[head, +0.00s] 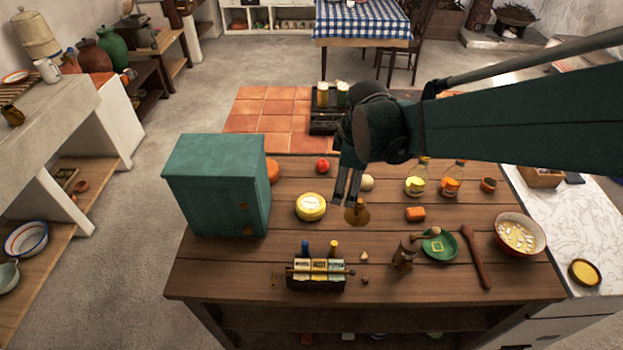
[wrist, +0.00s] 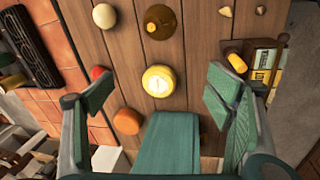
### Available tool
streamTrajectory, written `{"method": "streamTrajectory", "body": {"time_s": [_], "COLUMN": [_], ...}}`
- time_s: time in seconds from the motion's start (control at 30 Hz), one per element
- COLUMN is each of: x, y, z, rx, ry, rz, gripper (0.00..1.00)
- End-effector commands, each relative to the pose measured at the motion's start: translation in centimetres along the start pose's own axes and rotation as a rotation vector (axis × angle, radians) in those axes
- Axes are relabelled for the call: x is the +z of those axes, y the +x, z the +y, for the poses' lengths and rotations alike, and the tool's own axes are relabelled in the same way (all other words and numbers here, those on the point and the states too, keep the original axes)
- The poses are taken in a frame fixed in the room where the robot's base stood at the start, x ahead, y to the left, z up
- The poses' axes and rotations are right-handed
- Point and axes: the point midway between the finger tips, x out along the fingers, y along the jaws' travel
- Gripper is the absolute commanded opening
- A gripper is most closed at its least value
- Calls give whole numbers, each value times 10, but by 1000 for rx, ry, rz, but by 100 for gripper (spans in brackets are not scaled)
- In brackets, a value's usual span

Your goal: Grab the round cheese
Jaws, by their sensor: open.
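The round cheese (head: 311,207) is a pale yellow wheel with a white label on top. It lies flat on the wooden table, right of the green cabinet. In the wrist view the cheese (wrist: 159,81) lies between and beyond the two fingers, in full view. My gripper (head: 348,197) is above the table, to the right of the cheese in the head view. In the wrist view my gripper (wrist: 158,95) has its green finger pads wide apart with nothing between them. The fingers do not touch the cheese.
The green cabinet (head: 218,186) stands tall left of the cheese. An orange round thing (wrist: 127,121), a red round thing (head: 322,166), a cream round thing (head: 367,183) and a brown round thing (wrist: 159,22) surround it. A box of packets (head: 317,275) stands nearer the front edge.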

Motion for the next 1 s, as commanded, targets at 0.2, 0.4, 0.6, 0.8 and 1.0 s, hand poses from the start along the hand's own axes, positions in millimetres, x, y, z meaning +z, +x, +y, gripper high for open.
{"method": "streamTrajectory", "body": {"time_s": [0.2,0.4,0.6,0.8,1.0], "x": [-24,-45,-66,-86,-99], "y": [24,48,74,102,122], "z": [11,17,20,20,18], "rx": [-48,-93,-139,-184,-217], "ry": [-170,-326,-484,-637,-745], "rz": [-10,-14,-14,-9,-3], "gripper": [80,80,80,80,80]}}
